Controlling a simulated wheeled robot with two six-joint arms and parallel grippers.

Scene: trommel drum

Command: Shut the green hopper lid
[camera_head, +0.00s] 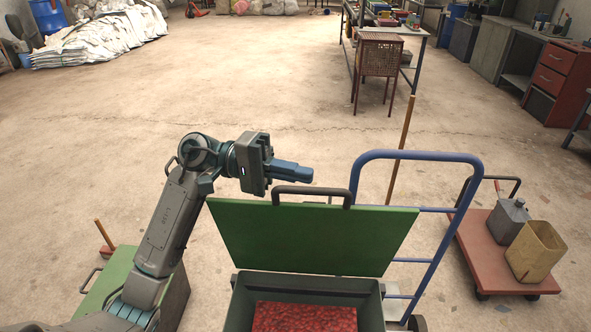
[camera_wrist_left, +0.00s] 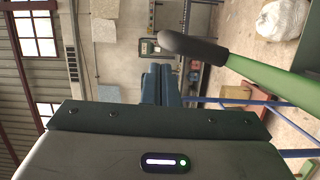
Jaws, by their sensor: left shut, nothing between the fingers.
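The green hopper lid (camera_head: 310,238) stands open, raised and tilted up at the far side of the grey hopper (camera_head: 305,284). Its dark handle (camera_head: 311,190) is on the top edge. My left gripper (camera_head: 305,174) is shut and empty, just above and beyond the lid's top edge, close to the handle, pointing right. In the left wrist view the shut fingers (camera_wrist_left: 160,84) have the handle (camera_wrist_left: 194,48) and the lid's green edge (camera_wrist_left: 275,82) beside them, apart from the fingers. My right gripper is in neither view.
Red material (camera_head: 304,317) lies in the hopper. A blue-framed trolley (camera_head: 417,157) stands behind and right of the lid. A red cart (camera_head: 490,252) with two containers is at the right. A green-topped box (camera_head: 110,278) is at the left.

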